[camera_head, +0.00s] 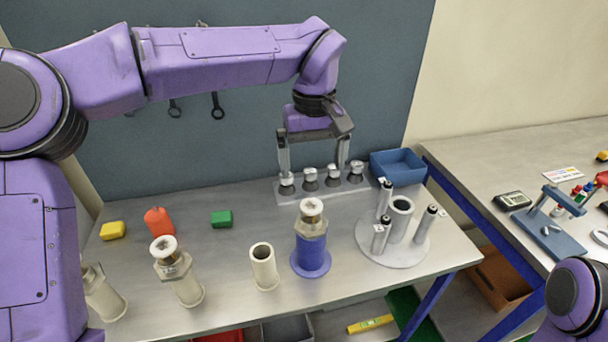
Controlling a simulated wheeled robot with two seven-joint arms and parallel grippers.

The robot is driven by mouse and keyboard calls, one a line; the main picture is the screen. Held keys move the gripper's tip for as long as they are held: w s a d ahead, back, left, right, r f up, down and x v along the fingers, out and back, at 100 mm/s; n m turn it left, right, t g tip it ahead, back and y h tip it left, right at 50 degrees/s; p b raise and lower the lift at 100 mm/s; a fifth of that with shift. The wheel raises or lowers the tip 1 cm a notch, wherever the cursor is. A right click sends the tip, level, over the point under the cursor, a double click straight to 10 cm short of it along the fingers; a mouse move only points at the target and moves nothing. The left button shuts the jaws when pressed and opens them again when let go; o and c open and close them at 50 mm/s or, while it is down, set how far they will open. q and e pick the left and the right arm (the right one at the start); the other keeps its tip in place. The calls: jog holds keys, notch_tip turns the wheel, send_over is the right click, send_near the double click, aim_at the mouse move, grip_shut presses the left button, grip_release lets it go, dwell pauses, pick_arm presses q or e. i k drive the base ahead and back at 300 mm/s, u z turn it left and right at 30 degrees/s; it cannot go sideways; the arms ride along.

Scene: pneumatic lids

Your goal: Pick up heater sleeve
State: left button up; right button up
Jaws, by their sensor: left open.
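My left gripper (314,172) is open, its fingers pointing down over a grey rack (322,193) with several small silver-topped dark pieces at the back of the bench. The fingers look empty; whether they touch a piece is unclear. No part is labelled as the heater sleeve. Two hollow tubes could be it: a cream one (264,270) standing alone at front centre, and a grey one (401,222) upright on a round plate (394,255) among several black-topped cylinders. Both are apart from my gripper. My right gripper is out of view.
A blue holder (310,255) carries a glass-and-metal part. Capped cream cylinders (183,285) stand at left. Yellow (113,231), red (158,222) and green (222,218) objects lie behind. A blue bin (398,167) is at back right. A second bench (530,160) stands right.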

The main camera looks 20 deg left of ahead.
aim_at(267, 279)
jog(key=u, duration=0.9)
